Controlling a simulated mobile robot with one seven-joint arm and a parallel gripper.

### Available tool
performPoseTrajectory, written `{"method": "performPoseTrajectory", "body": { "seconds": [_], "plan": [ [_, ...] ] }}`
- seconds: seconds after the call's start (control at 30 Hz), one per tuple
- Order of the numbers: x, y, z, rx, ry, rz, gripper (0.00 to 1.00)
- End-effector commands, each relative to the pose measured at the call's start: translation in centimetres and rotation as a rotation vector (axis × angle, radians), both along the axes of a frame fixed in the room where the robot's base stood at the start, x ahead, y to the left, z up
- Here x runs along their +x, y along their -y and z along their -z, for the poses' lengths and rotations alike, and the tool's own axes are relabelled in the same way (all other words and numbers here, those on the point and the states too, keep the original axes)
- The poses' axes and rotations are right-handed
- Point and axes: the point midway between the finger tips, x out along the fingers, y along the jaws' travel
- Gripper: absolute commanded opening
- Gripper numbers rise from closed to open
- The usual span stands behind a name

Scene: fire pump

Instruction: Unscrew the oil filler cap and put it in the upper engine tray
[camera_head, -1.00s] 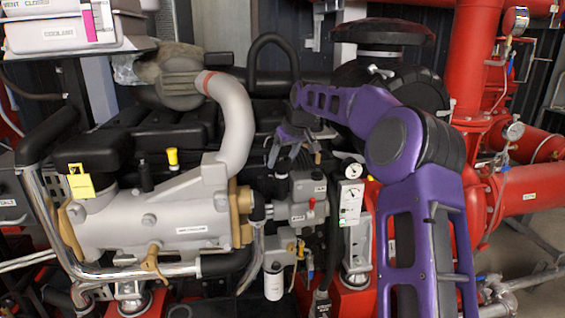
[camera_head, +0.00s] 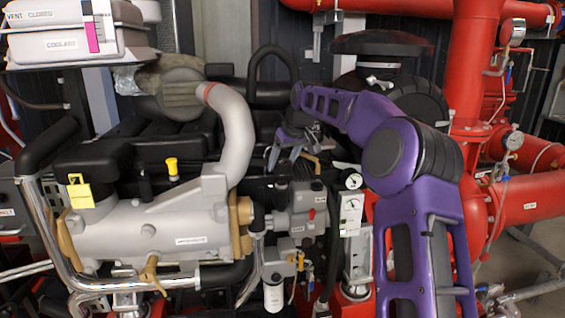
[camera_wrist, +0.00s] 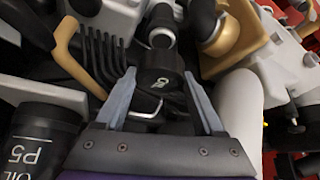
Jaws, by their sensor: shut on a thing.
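The oil filler cap (camera_wrist: 160,72) is a black round cap with a white symbol, in the middle of the wrist view. My gripper (camera_wrist: 159,80) is shut on it, with one grey finger at each side. In the head view my gripper (camera_head: 291,143) is over the engine's right part, behind the grey pipe, and the cap is too small to make out. I cannot tell whether the cap is seated or lifted off its neck. I cannot make out the upper engine tray for certain.
The grey coolant tank (camera_head: 68,43) is upper left. A grey curved pipe (camera_head: 236,130) stands left of my gripper. A gauge box (camera_head: 351,215) is below. Red pipes (camera_head: 478,60) rise at right. A black OIL P5 cylinder (camera_wrist: 38,145) and tan bracket (camera_wrist: 66,45) are close in the wrist view.

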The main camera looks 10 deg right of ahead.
Motion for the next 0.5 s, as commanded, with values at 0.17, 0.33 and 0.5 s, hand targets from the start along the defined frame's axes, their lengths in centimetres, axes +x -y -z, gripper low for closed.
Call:
{"method": "performPoseTrajectory", "body": {
  "seconds": [0.17, 0.33, 0.5],
  "plan": [
    [-1.2, 0.0, -0.1, -0.001, 0.003, 0.0, 0.0],
    [-2.5, 0.1, -0.5, -0.001, 0.002, 0.001, 0.0],
    [-3.8, 0.0, -0.9, -0.001, 0.001, 0.0, 0.0]
  ]
}}
